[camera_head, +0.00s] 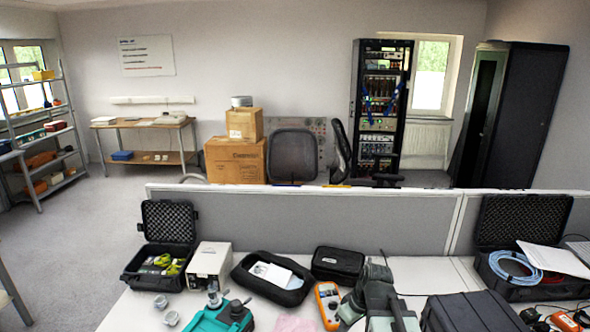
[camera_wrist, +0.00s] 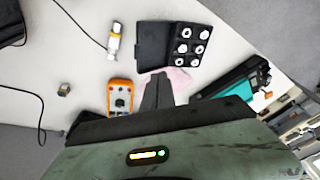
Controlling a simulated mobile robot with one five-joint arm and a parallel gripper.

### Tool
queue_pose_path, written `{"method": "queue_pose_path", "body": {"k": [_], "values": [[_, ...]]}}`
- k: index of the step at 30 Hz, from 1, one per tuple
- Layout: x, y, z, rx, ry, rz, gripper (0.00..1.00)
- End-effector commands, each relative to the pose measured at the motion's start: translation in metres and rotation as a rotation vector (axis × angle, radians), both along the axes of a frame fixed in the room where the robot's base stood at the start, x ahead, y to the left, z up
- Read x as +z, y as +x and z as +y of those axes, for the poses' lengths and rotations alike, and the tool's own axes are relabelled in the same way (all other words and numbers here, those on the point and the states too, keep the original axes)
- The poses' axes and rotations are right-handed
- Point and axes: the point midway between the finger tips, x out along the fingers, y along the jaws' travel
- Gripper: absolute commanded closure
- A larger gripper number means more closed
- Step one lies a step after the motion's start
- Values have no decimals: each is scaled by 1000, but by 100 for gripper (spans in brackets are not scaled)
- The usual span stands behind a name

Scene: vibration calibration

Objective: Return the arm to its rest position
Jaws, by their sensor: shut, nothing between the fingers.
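My gripper (camera_wrist: 157,90) shows in the wrist view, its dark fingers together and nothing held between them. It points over the white table, by a pink cloth (camera_wrist: 180,78) and an orange multimeter (camera_wrist: 120,97). The grey-green gripper body with a lit indicator fills the bottom of that view. In the head view my grey-green arm (camera_head: 378,300) stands over the table at bottom centre, right of the orange multimeter (camera_head: 328,306). I cannot make out the fingertips there.
A teal case (camera_head: 222,318), a grey-white box (camera_head: 210,264), a black pouch (camera_head: 338,264) and an open black case (camera_head: 160,258) crowd the table. A black case (camera_head: 470,312) lies right of my arm. A grey partition (camera_head: 330,222) runs behind. A small tray (camera_wrist: 188,45) holds several round pieces.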

Motion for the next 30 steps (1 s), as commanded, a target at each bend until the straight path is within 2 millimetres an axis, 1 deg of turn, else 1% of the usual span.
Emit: {"method": "queue_pose_path", "body": {"k": [1,2,3,6,7,9,12,15,30], "values": [[-9,-14,17,-37,-38,44,100],[-11,-20,20,-80,-62,70,100],[-13,-27,17,-147,-91,101,100],[-13,-40,-4,-337,-153,159,100],[-13,-43,-8,-387,-166,172,100],[-13,-48,-15,-491,-188,195,100],[-13,-51,-18,-594,-193,217,100],[-13,-51,-17,-633,-187,223,100],[-13,-50,-17,-632,-185,222,100]]}}
